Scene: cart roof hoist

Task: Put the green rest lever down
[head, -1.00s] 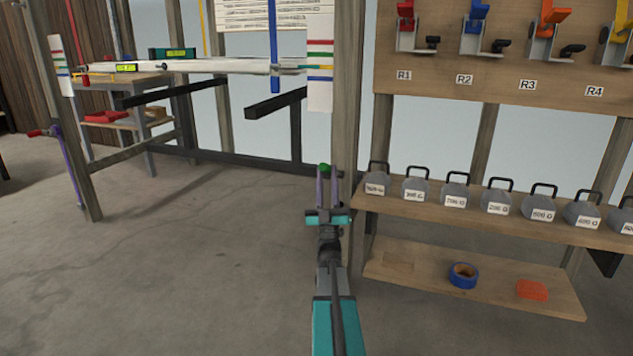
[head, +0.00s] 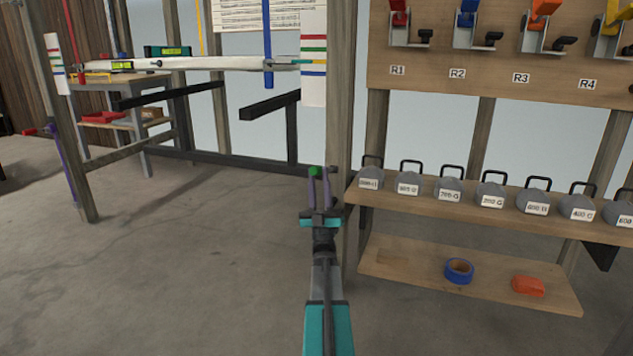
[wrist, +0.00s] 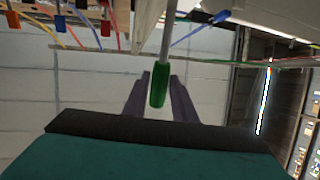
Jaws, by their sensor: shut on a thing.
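The green rest lever (head: 315,171) shows as a small green grip at the tips of my gripper (head: 319,172) in the head view, beside the wooden post. In the wrist view the green lever grip (wrist: 159,85) sits between the two purple-grey fingers of my gripper (wrist: 158,90), with a grey rod (wrist: 167,40) running up from it. My gripper is shut on the grip. Where the rod's far end attaches is hidden.
A shelf (head: 430,207) with several grey weights stands to the right, a blue tape roll (head: 459,271) and an orange block (head: 528,286) below. Dark rest arms (head: 270,104) and a white beam (head: 190,64) are behind left. The left floor is clear.

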